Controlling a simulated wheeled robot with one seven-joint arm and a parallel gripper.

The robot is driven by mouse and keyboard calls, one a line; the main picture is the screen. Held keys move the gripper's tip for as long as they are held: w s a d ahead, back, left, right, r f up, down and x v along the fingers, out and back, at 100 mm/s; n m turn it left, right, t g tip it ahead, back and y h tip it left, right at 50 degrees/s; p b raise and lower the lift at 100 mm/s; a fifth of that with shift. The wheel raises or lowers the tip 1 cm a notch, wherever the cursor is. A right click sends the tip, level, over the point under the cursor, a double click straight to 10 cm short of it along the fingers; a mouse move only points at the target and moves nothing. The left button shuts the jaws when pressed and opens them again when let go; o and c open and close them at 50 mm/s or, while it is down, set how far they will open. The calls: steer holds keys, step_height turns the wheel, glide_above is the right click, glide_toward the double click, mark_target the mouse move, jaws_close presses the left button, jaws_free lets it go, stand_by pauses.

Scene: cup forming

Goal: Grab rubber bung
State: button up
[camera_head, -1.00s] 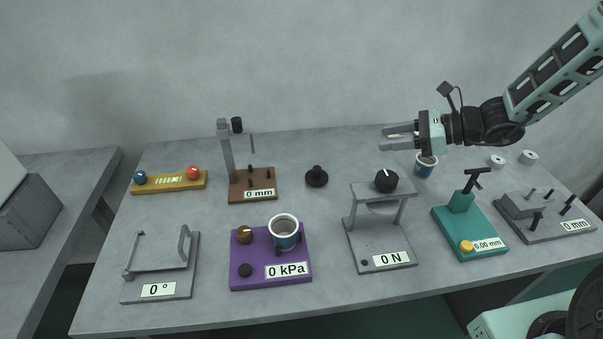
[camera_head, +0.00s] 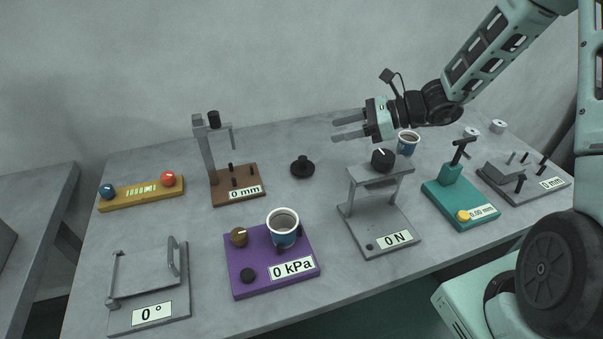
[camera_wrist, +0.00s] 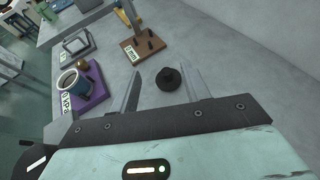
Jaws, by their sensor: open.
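The rubber bung (camera_head: 302,166) is a black piece with a wide round base and a small knob on top. It stands upright on the grey table behind the purple device. My gripper (camera_head: 336,128) is open and empty, above the table and to the right of the bung in the head view, pointing left. In the wrist view the bung (camera_wrist: 168,79) shows between the two fingers (camera_wrist: 163,84), beyond and below them, not touched by them.
A brown 0 mm stand (camera_head: 236,185) with a tall post is left of the bung. A grey 0 N press (camera_head: 378,215) stands in front right. A purple 0 kPa base (camera_head: 240,283) holds a cup (camera_head: 283,228). Another cup (camera_head: 408,143) stands behind the press. The table around the bung is clear.

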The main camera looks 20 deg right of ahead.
steer(key=b, duration=0.6)
glide_toward(306, 158)
steer(key=shift+w+a+f, duration=0.1)
steer(key=shift+w+a, duration=0.05)
steer(key=shift+a, duration=0.15)
steer(key=x, duration=1.2)
steer(key=shift+f, duration=0.1)
jaws_close()
